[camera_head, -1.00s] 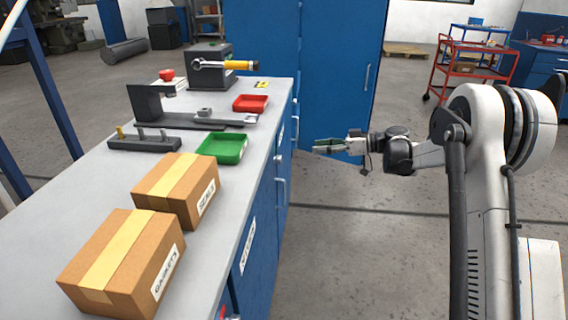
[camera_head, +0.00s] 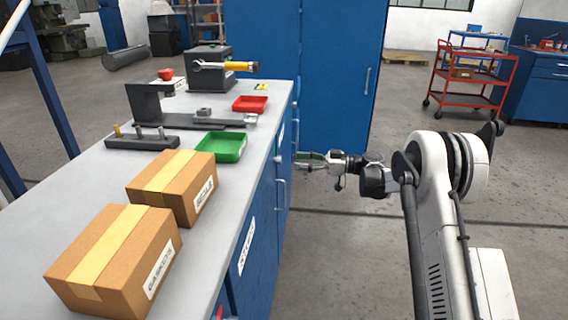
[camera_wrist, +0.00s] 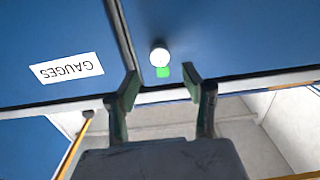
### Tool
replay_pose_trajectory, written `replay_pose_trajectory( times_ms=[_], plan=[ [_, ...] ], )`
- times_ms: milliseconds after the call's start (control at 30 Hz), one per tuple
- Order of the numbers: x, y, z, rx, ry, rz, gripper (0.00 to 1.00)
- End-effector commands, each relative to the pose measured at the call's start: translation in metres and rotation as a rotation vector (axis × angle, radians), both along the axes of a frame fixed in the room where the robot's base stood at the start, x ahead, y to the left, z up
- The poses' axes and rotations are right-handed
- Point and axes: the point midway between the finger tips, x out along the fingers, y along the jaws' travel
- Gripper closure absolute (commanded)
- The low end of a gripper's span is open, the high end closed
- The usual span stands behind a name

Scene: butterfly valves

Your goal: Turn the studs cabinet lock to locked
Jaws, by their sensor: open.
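The blue bench cabinets (camera_head: 262,235) have a white label (camera_head: 246,246) that seems to read STUDS on the near door. My gripper (camera_head: 302,161) is beside the cabinet front, farther back than that label. In the wrist view my gripper (camera_wrist: 161,73) is open and empty, its two fingers pointing at a blue front. A pale round knob (camera_wrist: 159,54) with a green mark (camera_wrist: 163,71) lies just beyond and between the fingertips, apart from them. A GAUGES label (camera_wrist: 66,68) is upside down at its left, across a seam. I cannot tell whether this knob is the studs lock.
Bar handles (camera_head: 281,184) stick out from the cabinet front. The bench top carries two cardboard boxes (camera_head: 118,262), a green tray (camera_head: 220,147) and a red tray (camera_head: 250,104). A tall blue cabinet (camera_head: 340,80) stands behind. The floor right of the bench is open.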

Motion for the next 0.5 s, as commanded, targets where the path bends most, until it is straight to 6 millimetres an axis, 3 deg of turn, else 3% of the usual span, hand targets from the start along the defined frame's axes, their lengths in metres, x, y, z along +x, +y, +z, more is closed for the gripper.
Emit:
replay_pose_trajectory(
  times_ms=[200,500],
  plan=[
    [0.002,0.039,-0.001,0.0,0.0,0.002,0.55],
    [0.005,0.062,0.0,0.0,0.0,0.0,0.55]
  ],
)
